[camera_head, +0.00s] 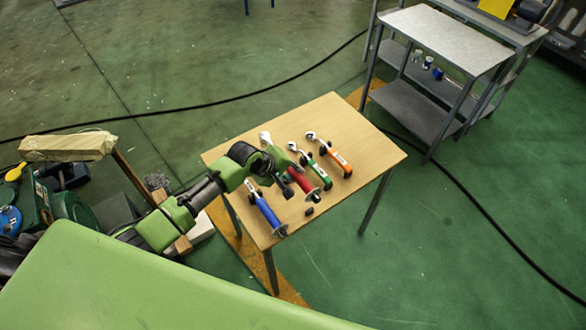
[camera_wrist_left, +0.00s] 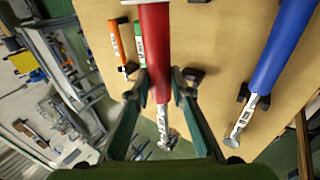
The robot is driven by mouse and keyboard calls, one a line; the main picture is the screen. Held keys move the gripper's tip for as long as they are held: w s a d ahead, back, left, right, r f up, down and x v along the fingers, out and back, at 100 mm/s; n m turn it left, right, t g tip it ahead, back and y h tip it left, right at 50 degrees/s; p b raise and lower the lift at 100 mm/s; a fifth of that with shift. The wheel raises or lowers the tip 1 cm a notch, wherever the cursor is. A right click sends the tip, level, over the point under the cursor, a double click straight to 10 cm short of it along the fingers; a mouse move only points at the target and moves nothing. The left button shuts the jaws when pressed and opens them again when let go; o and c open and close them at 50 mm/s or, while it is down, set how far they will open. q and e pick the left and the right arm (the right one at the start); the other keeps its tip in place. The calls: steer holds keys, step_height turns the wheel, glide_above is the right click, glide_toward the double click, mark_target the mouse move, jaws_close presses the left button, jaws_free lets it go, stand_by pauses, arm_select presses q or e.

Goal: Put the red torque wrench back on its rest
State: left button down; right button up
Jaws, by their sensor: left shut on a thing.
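The red torque wrench (camera_head: 300,180) is above the wooden table between the blue and green wrenches. Its red handle (camera_wrist_left: 155,40) fills the top middle of the left wrist view, with its metal head (camera_wrist_left: 167,138) toward the bottom. My left gripper (camera_head: 284,182) is shut on the red wrench; its fingers (camera_wrist_left: 159,88) lie on both sides of it. A small black rest piece (camera_head: 309,211) stands by the handle end, and another (camera_wrist_left: 194,75) shows beside the wrench in the wrist view. My arm hides part of the wrench. My right gripper is not in view.
A blue wrench (camera_head: 267,211) lies left of the red one; green (camera_head: 318,172) and orange (camera_head: 336,156) wrenches lie to its right on black supports. The wooden table (camera_head: 372,150) is clear at the right. A grey metal shelf cart (camera_head: 445,45) stands beyond it.

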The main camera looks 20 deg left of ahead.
arm_select(q)
steer(key=shift+w+r, duration=0.1)
steer(key=shift+r, duration=0.05)
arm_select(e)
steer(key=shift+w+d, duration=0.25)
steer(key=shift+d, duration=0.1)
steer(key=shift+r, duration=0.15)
